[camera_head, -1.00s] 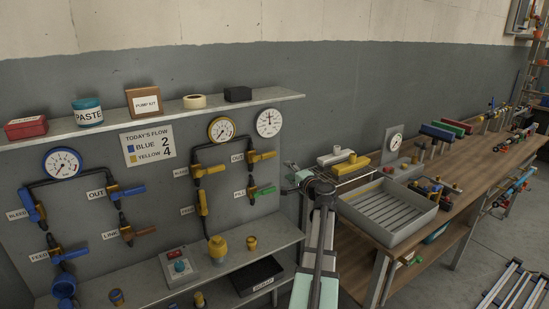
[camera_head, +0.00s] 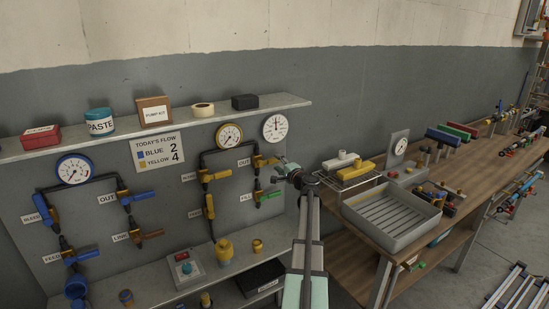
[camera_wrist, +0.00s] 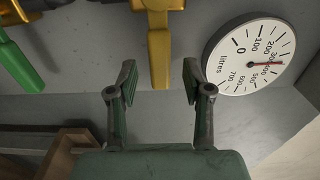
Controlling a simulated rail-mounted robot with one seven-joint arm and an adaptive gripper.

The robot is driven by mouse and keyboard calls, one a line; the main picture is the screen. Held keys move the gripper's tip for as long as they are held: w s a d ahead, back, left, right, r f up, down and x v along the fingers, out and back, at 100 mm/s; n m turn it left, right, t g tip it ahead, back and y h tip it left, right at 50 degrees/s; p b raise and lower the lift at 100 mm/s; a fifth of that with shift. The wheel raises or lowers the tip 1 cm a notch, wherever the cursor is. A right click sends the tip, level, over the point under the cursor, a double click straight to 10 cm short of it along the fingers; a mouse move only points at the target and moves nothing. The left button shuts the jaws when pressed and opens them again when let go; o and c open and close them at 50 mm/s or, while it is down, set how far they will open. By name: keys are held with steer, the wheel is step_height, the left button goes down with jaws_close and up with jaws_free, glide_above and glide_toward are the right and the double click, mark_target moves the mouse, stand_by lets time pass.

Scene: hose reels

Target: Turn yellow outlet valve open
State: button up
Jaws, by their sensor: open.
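The yellow outlet valve, labelled OUT, has a yellow lever (camera_head: 266,161) that points right, roughly level, on the upper right of the yellow circuit. In the wrist view this lever (camera_wrist: 159,58) hangs down from the top, its free end between my open fingertips. My gripper (camera_head: 283,164) is just right of the lever in the head view. In the wrist view my gripper (camera_wrist: 158,82) has one finger on each side of the lever, with gaps on both sides. I see no grip on it. My gripper partly covers the lever's tip in the head view.
A green FILL lever (camera_head: 270,196) is just below the outlet lever. A round litres gauge (camera_head: 275,128) is above it. The panel's shelf (camera_head: 285,103) juts out overhead. A wire rack (camera_head: 345,178) and grey tray (camera_head: 392,214) stand to the right.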

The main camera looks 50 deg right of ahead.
mark_target(276, 161)
steer(key=shift+p+x, duration=0.45)
steer(key=shift+x, duration=1.5)
jaws_close()
